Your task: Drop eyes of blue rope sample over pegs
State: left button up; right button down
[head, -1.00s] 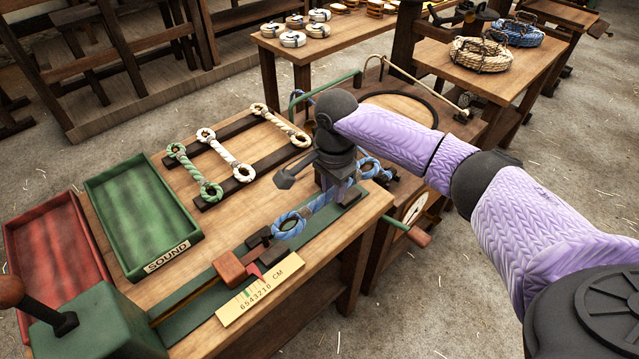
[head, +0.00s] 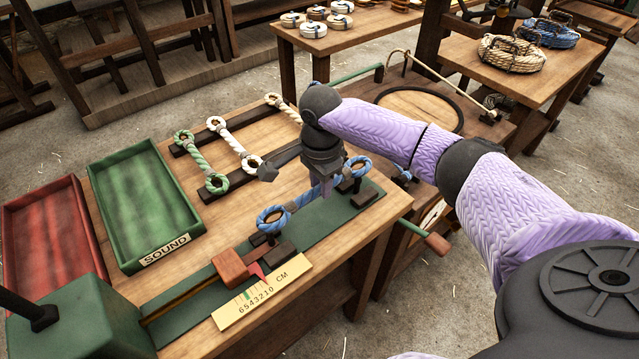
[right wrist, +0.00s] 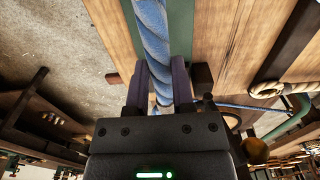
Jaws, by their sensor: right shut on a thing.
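The blue rope sample (head: 298,200) lies across the green bed of the bench gauge, with a left eye (head: 271,219) and a right eye (head: 358,167). My right gripper (head: 326,186) points down and is shut on the rope between the eyes. In the right wrist view the twisted blue rope (right wrist: 152,45) runs between its two fingers. The left eye shows above a dark peg block (head: 284,252) by the red slider. The right eye shows above another dark peg block (head: 366,195). I cannot tell whether either eye is around its peg. My left gripper is out of view.
Green, white and cream rope samples lie on dark rails (head: 228,188) behind. A green SOUND tray (head: 190,225) and a red tray (head: 75,265) stand at left. A yellow centimetre scale (head: 262,293) lies at the front. A round-topped stand (head: 425,112) is beyond the right end.

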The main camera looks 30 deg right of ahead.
jog(key=shift+f, duration=0.55)
notch_tip(320, 180, down, 2)
jog(key=shift+f, duration=0.2)
jog(key=shift+f+b, duration=0.4)
jog(key=shift+f, duration=0.45)
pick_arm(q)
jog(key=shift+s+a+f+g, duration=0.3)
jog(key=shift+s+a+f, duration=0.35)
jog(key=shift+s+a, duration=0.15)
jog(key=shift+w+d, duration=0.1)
pick_arm(e)
jog(key=shift+f, duration=0.1)
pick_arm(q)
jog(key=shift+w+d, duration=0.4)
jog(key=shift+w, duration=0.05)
pick_arm(e)
jog(key=shift+f, duration=0.15)
jog(key=shift+f, duration=0.1)
